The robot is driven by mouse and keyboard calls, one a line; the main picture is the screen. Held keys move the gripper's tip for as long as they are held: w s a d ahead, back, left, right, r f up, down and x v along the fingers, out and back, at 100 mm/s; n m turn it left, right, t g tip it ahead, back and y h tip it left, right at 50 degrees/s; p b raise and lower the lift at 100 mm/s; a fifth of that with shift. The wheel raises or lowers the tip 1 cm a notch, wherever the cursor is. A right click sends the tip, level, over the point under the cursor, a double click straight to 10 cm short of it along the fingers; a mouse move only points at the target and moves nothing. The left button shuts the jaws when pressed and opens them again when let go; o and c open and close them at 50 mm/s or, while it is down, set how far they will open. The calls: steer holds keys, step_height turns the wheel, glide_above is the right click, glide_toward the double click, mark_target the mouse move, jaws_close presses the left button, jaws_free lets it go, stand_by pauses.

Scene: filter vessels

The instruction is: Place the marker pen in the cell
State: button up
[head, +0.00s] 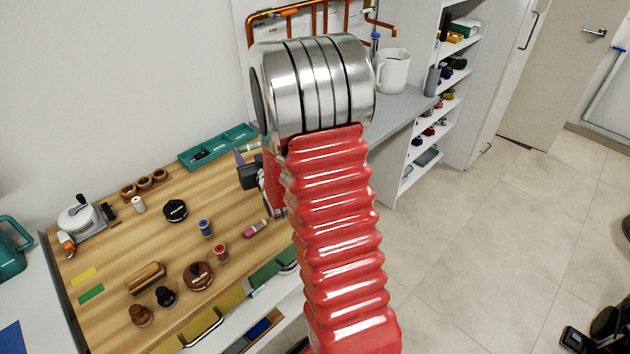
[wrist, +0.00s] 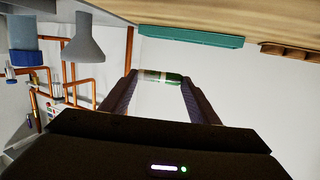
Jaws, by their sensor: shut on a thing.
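The marker pen (wrist: 160,77), green and white with a dark band, lies crosswise between the fingertips of my gripper (wrist: 158,79) in the wrist view. My gripper is shut on it, one finger at each end. In the head view the pen (head: 250,147) shows small beside the dark fingers of my gripper (head: 246,155), partly hidden by my red arm. The teal tray (head: 222,144) with compartments lies at the table's back edge, just left of the gripper. It also shows in the wrist view (wrist: 190,36). I cannot tell which compartment is the cell.
The wooden table (head: 110,255) holds a brown holder with round holes (head: 145,183), a white-topped device (head: 77,217), spools, stamps and a brush (head: 146,278). Copper pipes (head: 318,18) and a white mug (head: 393,70) stand behind my arm. Shelves are at the right.

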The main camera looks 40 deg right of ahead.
steer(key=s+d+r, duration=0.2)
steer(key=s+d, duration=1)
steer(key=d, duration=0.3)
steer(key=s+a+f+n+y, duration=0.1)
steer(key=s+a+n+y, duration=0.2)
steer(key=s+a+y, duration=0.1)
steer(key=a+y, duration=0.1)
steer(key=a, duration=0.1)
steer(key=shift+a+n+t, duration=0.3)
steer(key=shift+n+t, duration=0.1)
steer(key=shift+f, duration=0.2)
steer(key=shift+f, duration=2.8)
steer(key=shift+f, duration=1.85)
